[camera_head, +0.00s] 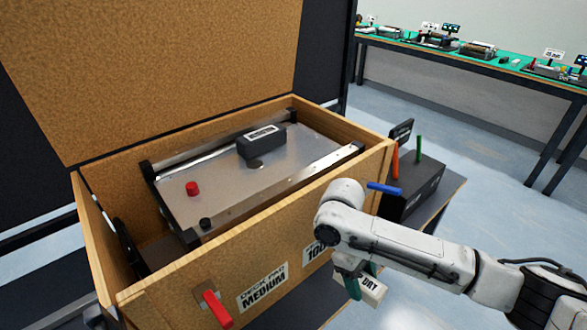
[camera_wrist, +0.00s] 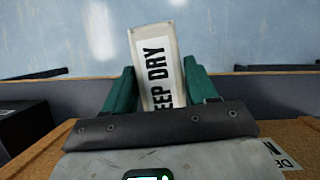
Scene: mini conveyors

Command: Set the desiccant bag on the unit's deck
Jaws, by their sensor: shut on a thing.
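The unit's deck (camera_head: 225,190) is a grey metal plate inside the open crate. It carries a red button (camera_head: 192,188), a black labelled box (camera_head: 262,141) and a small black knob (camera_head: 206,223).
The crate's front wall (camera_head: 330,205) stands between my gripper and the deck; its lid (camera_head: 150,70) is raised behind. A black box (camera_head: 415,190) with coloured sticks is right of the crate. A green-topped bench (camera_head: 490,58) is far behind. Bare deck lies around the red button.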

